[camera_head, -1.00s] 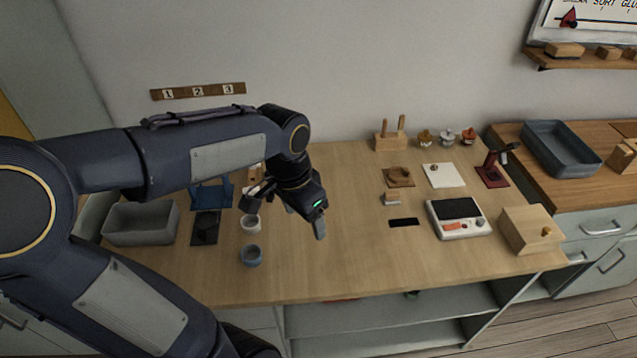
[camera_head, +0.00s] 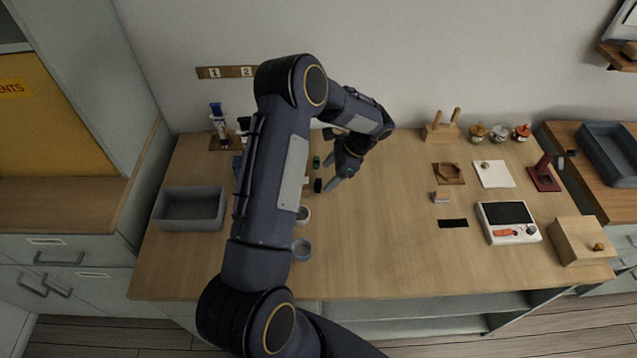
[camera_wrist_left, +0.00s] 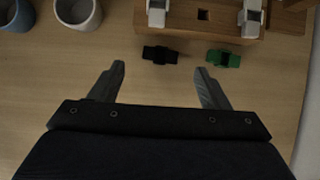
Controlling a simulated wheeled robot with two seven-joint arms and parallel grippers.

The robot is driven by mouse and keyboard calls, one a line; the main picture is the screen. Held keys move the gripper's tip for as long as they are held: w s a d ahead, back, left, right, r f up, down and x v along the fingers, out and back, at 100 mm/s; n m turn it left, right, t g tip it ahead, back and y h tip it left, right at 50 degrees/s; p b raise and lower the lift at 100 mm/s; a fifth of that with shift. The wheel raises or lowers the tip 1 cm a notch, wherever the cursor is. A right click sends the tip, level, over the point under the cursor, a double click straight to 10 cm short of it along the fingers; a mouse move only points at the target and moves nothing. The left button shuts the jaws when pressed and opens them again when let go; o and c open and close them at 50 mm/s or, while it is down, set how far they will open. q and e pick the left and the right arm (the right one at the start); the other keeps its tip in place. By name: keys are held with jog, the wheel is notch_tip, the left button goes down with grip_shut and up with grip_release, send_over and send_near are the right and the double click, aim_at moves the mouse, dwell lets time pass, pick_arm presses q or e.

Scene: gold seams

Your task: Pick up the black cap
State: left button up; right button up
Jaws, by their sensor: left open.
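The black cap (camera_head: 318,186) lies on the wooden table beside a wooden block. In the left wrist view the black cap (camera_wrist_left: 160,55) is a small dark piece with stubby ends, just beyond the fingertips and centred between them. My left gripper (camera_head: 331,173) is open and empty, over the table close to the cap. It also shows in the left wrist view (camera_wrist_left: 159,69) with its two fingers spread wide. A similar green cap (camera_wrist_left: 223,58) lies to the right of the black one. My right gripper is not in view.
The wooden block (camera_wrist_left: 203,32) with white-topped pieces stands right behind the caps. A white cup (camera_wrist_left: 78,13) and a blue-grey cup (camera_wrist_left: 16,14) stand to the left. A grey bin (camera_head: 190,209) is at the table's left. The table centre is clear.

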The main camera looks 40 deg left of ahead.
aim_at(317, 187)
pick_arm(q)
jog(key=p+x, duration=0.1)
jog(key=x, duration=0.3)
jog(key=shift+a+f, duration=0.1)
jog(key=shift+f, duration=0.05)
jog(key=shift+c, duration=0.3)
jog(key=c, duration=1)
